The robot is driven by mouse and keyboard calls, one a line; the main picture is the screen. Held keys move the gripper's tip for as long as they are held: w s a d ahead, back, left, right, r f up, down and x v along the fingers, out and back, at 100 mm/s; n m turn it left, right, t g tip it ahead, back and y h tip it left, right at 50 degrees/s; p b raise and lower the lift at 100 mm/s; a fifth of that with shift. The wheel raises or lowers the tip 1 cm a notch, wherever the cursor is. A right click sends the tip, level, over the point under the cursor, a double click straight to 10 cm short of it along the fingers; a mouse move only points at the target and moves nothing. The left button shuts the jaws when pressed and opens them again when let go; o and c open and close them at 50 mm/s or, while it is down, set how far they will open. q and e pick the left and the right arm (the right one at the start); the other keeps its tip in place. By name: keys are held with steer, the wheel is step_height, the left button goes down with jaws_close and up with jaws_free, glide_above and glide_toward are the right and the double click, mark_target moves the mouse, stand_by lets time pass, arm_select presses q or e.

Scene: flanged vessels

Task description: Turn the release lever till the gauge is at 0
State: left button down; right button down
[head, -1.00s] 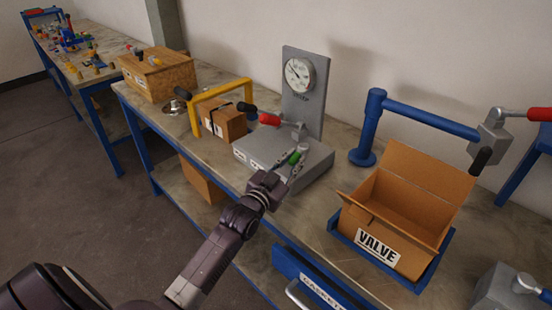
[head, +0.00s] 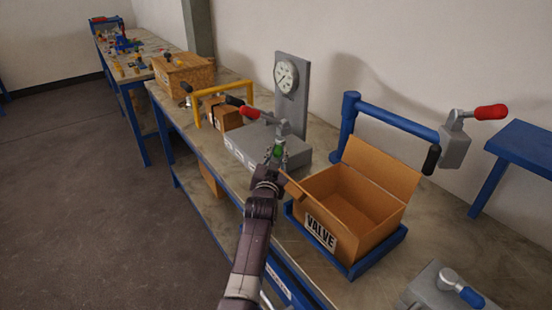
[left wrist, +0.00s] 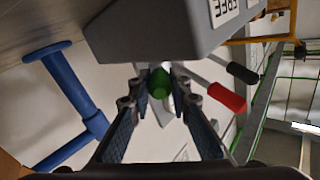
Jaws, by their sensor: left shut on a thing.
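The gauge (head: 286,77) is a round white dial on an upright grey plate at the back of a grey block (head: 245,145). Its needle is too small to read against the scale. A green-handled lever (head: 279,152) stands at the block's front right. My left gripper (head: 277,160) is at this green handle, shut on it. In the left wrist view the green handle end (left wrist: 159,82) sits between the fingertips (left wrist: 156,88). A red-handled lever (head: 243,108) also rises from the block. My right gripper is not in view.
An open cardboard box marked VALVE (head: 322,233) sits in a blue tray close to the right of my gripper. A blue pipe frame (head: 390,122) stands behind it. A yellow frame (head: 222,91) is left of the block.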

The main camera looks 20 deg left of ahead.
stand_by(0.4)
arm_select(q)
steer(key=c, duration=1.8)
jaws_free()
steer(key=shift+w+d, duration=0.1)
steer(key=shift+o, duration=0.2)
